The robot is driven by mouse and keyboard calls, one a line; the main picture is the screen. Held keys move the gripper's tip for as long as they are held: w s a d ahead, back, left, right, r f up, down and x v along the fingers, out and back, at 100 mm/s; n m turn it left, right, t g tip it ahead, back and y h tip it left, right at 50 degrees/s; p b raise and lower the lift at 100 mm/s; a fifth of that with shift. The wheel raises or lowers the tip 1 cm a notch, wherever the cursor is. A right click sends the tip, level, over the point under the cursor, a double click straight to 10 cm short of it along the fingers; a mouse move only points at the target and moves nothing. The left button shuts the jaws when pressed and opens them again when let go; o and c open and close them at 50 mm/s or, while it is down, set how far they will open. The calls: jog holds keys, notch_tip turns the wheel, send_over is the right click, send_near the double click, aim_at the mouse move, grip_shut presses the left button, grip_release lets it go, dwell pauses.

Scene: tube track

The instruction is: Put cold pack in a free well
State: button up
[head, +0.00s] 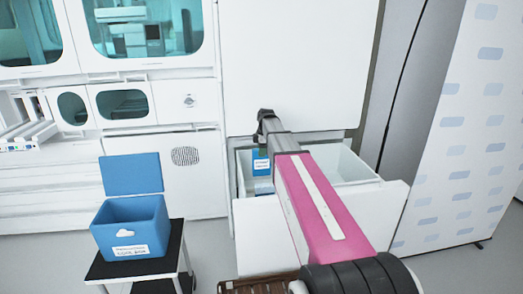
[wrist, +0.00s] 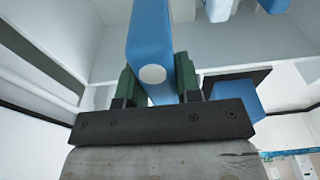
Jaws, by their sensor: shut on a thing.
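My gripper (head: 261,149) is over the open white drawer (head: 391,214) in the head view, pointing down. It is shut on a blue cold pack (head: 261,164) with a white label, which hangs below the fingers. In the wrist view the two green fingers of my gripper (wrist: 157,72) clasp the cold pack (wrist: 149,35) from both sides; a white round spot shows on its end. More blue shows lower in the drawer in the head view. The drawer's wells are mostly hidden by its front wall and my arm, so I cannot tell which are free.
A blue box (head: 130,228) with its lid (head: 133,174) raised stands on a black cart (head: 175,262) at the left. Blue and white items (wrist: 219,8) show at the top of the wrist view. A white cabinet stands behind the drawer; a patterned white panel (head: 470,130) stands right.

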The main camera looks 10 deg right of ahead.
send_over(261, 174)
jog(key=w, duration=0.2)
jog(key=shift+s+d+f, duration=0.15)
jog(key=shift+f, duration=0.95)
jog(key=shift+s+d+f, duration=0.1)
jog(key=shift+f, duration=1.15)
jog(key=shift+f, duration=1.75)
jog(key=shift+f, duration=1.2)
jog(key=shift+f, duration=1.4)
